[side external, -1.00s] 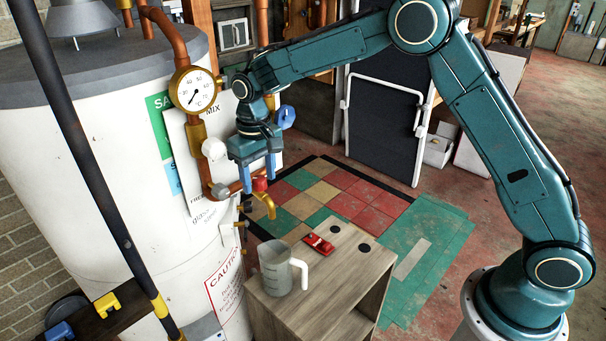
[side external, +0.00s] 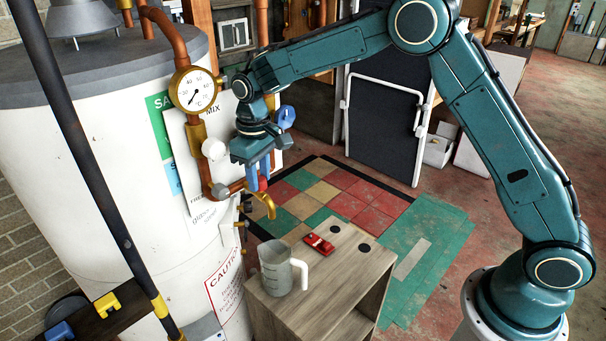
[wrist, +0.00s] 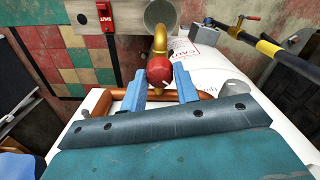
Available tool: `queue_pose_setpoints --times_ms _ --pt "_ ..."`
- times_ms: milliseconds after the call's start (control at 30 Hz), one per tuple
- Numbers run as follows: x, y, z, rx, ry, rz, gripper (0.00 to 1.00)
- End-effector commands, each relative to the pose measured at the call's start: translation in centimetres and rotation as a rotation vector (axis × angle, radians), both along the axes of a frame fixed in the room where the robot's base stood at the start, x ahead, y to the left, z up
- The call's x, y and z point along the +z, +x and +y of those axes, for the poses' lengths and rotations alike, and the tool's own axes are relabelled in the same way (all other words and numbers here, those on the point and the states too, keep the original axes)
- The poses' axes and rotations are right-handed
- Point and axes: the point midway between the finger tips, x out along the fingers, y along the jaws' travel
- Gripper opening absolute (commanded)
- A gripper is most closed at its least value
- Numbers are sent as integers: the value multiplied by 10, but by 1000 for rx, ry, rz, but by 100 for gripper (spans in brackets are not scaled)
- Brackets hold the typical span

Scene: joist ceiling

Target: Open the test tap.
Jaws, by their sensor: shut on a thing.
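The test tap is a brass spout (side external: 268,206) with a round red knob (side external: 263,184), on the copper pipe beside the white tank. My gripper (side external: 257,180) is at the knob with its blue fingers shut on it. In the wrist view, the knob (wrist: 159,70) sits between my gripper's fingertips (wrist: 160,76), and the brass spout (wrist: 160,42) curves away beyond it. The fingers hide most of the knob in the side external view. I cannot see water at the spout.
The white tank (side external: 100,180), copper pipe and dial gauge (side external: 196,89) are close to my gripper. A dark pole (side external: 85,160) crosses the foreground.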

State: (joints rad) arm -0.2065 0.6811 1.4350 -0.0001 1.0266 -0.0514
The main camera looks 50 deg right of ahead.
Motion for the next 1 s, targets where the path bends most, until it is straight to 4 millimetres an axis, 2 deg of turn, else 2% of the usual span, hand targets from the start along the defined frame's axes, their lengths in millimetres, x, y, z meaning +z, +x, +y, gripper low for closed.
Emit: queue_pose_setpoints --times_ms 367,400,500,833,1000 --pt "1 1 0 29 1 -3 7" --pt "1 1 0 29 1 -3 34" --pt "1 1 0 28 1 -3 52" --pt "1 0 0 28 1 -2 52" --pt "8 1 0 28 1 -3 52"
